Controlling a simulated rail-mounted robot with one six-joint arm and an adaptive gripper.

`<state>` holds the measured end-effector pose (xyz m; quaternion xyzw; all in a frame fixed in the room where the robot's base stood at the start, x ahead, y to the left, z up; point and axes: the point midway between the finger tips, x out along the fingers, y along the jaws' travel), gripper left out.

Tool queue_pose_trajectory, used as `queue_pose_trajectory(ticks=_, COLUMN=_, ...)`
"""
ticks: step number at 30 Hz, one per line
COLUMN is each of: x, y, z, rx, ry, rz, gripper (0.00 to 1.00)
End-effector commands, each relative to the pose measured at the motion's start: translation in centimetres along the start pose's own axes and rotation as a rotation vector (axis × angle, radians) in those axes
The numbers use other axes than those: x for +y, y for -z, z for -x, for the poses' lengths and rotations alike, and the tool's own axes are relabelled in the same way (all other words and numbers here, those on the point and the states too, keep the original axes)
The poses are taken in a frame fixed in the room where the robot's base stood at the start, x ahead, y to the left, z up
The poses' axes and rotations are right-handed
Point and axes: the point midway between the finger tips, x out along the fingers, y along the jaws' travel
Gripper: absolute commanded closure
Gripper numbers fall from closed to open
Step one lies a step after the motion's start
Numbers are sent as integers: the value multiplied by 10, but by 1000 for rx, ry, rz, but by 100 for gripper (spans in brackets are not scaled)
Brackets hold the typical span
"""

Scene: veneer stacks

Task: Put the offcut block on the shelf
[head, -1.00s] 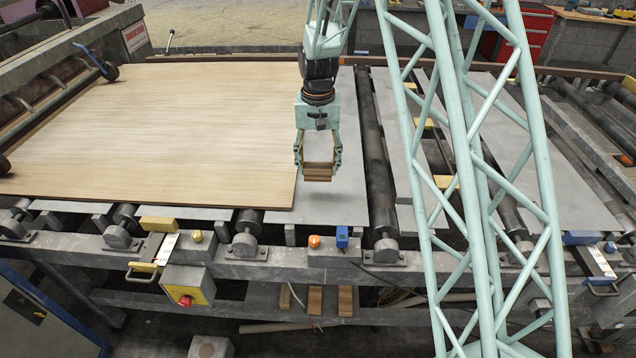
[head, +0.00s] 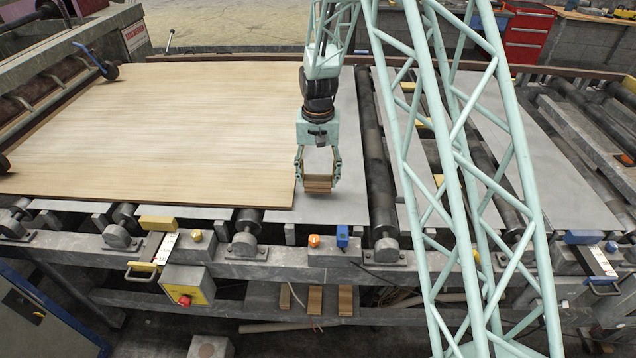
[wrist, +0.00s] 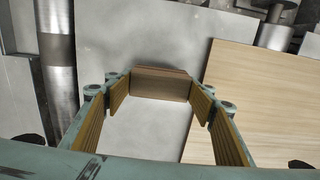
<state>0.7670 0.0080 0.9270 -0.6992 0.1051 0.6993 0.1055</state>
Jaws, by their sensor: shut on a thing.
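The offcut block (head: 318,184) is a small brown wooden block. My gripper (head: 318,178) is shut on it and holds it above the grey plate, beside the right edge of the large veneer sheet. In the wrist view the block (wrist: 160,84) sits between the ribbed yellow-brown pads of my gripper (wrist: 161,92). The shelf (head: 262,309) is the low grey ledge under the front beam of the machine. Several wooden pieces (head: 315,300) lie on it.
The veneer sheet (head: 160,130) covers the table's left. A dark roller (head: 376,150) lies right of my gripper. An orange knob (head: 314,240), a blue block (head: 342,236) and a red-button box (head: 187,287) are along the front beam. My lattice column blocks part of the right side.

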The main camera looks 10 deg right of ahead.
Motion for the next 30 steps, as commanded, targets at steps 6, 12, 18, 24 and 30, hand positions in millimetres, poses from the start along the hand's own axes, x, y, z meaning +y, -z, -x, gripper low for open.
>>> queue_pose_trajectory(ticks=6, x=0, y=0, z=-16, rx=-1, ry=0, rz=0, gripper=61)
queue_pose_trajectory(ticks=12, x=0, y=0, z=-17, rx=0, ry=0, rz=0, gripper=61)
queue_pose_trajectory(ticks=18, x=0, y=0, z=-18, rx=0, ry=0, rz=0, gripper=61)
queue_pose_trajectory(ticks=24, x=0, y=0, z=-20, rx=0, ry=0, rz=0, gripper=41)
queue_pose_trajectory(ticks=30, x=0, y=0, z=-20, rx=0, ry=0, rz=0, gripper=36)
